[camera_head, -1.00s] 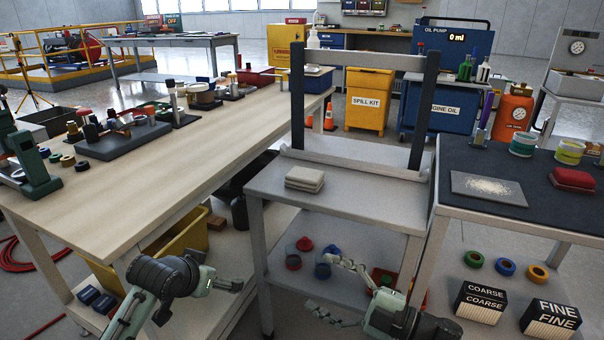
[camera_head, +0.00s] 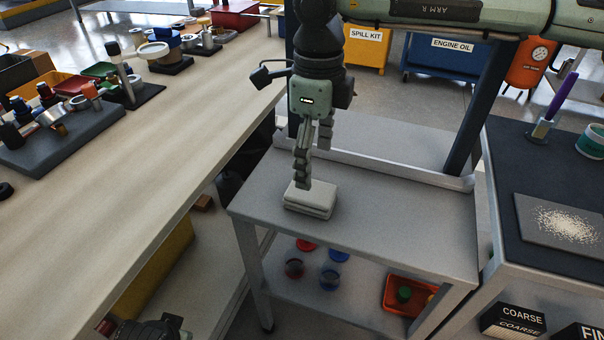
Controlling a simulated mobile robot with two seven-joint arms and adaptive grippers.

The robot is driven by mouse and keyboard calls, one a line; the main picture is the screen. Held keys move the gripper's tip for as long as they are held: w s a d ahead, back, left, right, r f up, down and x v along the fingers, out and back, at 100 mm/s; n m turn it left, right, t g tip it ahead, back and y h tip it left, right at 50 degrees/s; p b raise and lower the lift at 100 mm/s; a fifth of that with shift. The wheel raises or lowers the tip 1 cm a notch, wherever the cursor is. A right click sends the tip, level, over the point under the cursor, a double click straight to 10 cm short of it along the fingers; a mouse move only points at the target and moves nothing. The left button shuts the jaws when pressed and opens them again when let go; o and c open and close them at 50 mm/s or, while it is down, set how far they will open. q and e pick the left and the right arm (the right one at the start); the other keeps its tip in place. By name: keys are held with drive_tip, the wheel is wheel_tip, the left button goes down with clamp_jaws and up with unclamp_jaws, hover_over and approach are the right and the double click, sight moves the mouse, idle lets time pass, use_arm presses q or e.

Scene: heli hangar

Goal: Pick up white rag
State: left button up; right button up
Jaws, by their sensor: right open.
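The white rag (camera_head: 309,202) is a folded, off-white stack lying flat near the left edge of the grey cart top (camera_head: 390,205). My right gripper (camera_head: 314,163) points down over it and is open, with nothing between its fingers. One finger comes down to the rag's back edge; whether it touches cannot be told. The other finger is behind and to the right, higher in the picture. A small part of my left gripper (camera_head: 150,328) shows at the bottom left edge; its fingers cannot be made out.
A long wooden workbench (camera_head: 130,220) stands close on the left, with trays and tools at its far end. A dark-topped table with a grey plate (camera_head: 565,222) is on the right. The cart has an upright frame at its back. The rest of its top is clear.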

sight(311, 190)
drive_tip(key=shift+f, duration=0.45)
drive_tip(key=f, duration=0.4)
drive_tip(key=f+p, duration=0.1)
drive_tip(key=f, duration=0.1)
drive_tip(key=shift+a+f, duration=0.25)
use_arm(q)
wheel_tip(311, 190, down, 2)
drive_tip(key=shift+s+d+f, duration=0.1)
drive_tip(key=shift+f, duration=0.1)
use_arm(e)
drive_tip(key=c, duration=1.1)
